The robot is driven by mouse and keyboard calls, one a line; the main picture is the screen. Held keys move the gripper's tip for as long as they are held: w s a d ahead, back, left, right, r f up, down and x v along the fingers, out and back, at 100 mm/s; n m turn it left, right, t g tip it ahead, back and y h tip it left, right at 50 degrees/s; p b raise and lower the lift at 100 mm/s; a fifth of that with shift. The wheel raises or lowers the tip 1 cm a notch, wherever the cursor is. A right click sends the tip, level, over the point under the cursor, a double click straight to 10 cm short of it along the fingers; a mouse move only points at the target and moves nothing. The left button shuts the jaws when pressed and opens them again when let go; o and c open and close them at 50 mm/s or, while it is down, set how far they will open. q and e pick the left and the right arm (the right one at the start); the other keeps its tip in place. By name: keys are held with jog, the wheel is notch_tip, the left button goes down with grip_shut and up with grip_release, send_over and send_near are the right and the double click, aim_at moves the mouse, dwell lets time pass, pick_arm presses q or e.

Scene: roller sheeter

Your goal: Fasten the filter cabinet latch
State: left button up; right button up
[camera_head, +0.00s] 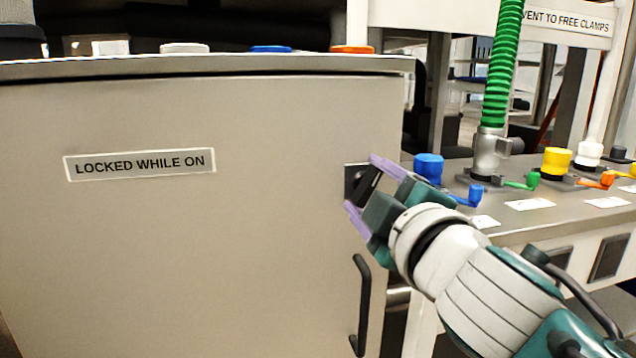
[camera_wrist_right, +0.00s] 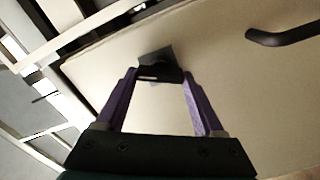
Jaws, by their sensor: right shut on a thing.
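The filter cabinet (camera_head: 220,250) has a pale front door with a plate reading "LOCKED WHILE ON" (camera_head: 140,163). Its dark latch (camera_head: 366,184) sits near the right edge of the door, above the door handle (camera_head: 362,305). My right gripper (camera_head: 364,184) is at the latch, its purple fingers on either side of the black knob and shut on it. In the right wrist view the latch (camera_wrist_right: 160,70) lies between the fingertips, and the fingers hide part of its sides. The latch knob looks tilted in the head view. My left gripper is not in view.
To the right, a bench (camera_head: 540,215) carries a green hose (camera_head: 502,70), a blue knob (camera_head: 429,166), a yellow knob (camera_head: 556,160) and small coloured levers. White, blue and orange round caps show along the cabinet top. The dark handle (camera_wrist_right: 285,36) also shows in the wrist view.

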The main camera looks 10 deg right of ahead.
jog(key=n, duration=0.5)
jog(key=shift+f+n, duration=0.1)
jog(key=shift+n, duration=0.2)
dwell(0.4)
jog(key=o, duration=1.4)
jog(key=shift+s+p, duration=0.35)
jog(key=s, duration=0.9)
jog(key=shift+s+d+p, duration=0.1)
jog(key=shift+d+p, duration=0.05)
jog(key=shift+p, duration=0.15)
